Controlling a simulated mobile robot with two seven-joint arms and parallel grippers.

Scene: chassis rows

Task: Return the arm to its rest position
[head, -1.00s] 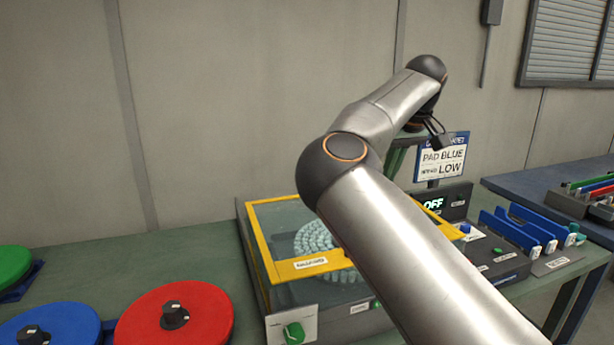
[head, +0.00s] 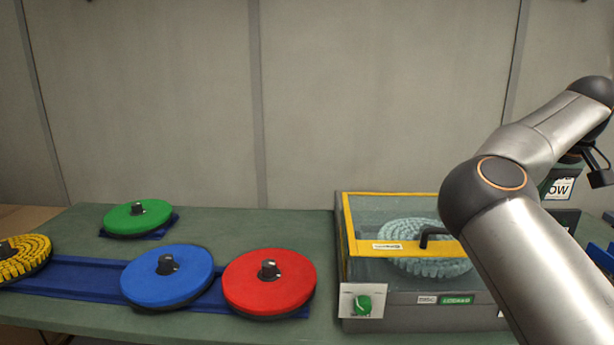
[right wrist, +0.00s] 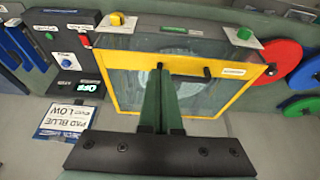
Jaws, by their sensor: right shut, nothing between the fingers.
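My right arm (head: 545,265) comes in from the lower right of the head view and bends at its elbow toward the back right. Its gripper (head: 603,172) is at the right edge, partly cut off. In the right wrist view the two green fingers of the right gripper (right wrist: 162,95) are together, with nothing between them. They show in front of the yellow-framed glass case (right wrist: 112,82), apparently clear of it. My left gripper is in neither view.
The case (head: 345,225) stands on the green bench, its lid down. Left of it are red (head: 290,290), blue (head: 190,285) and green (head: 120,222) discs and a yellow-bristled disc (head: 38,262). A sign (right wrist: 68,118) reads PAD BLUE, LOW. Blue racks (right wrist: 20,45) stand beyond the control panel.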

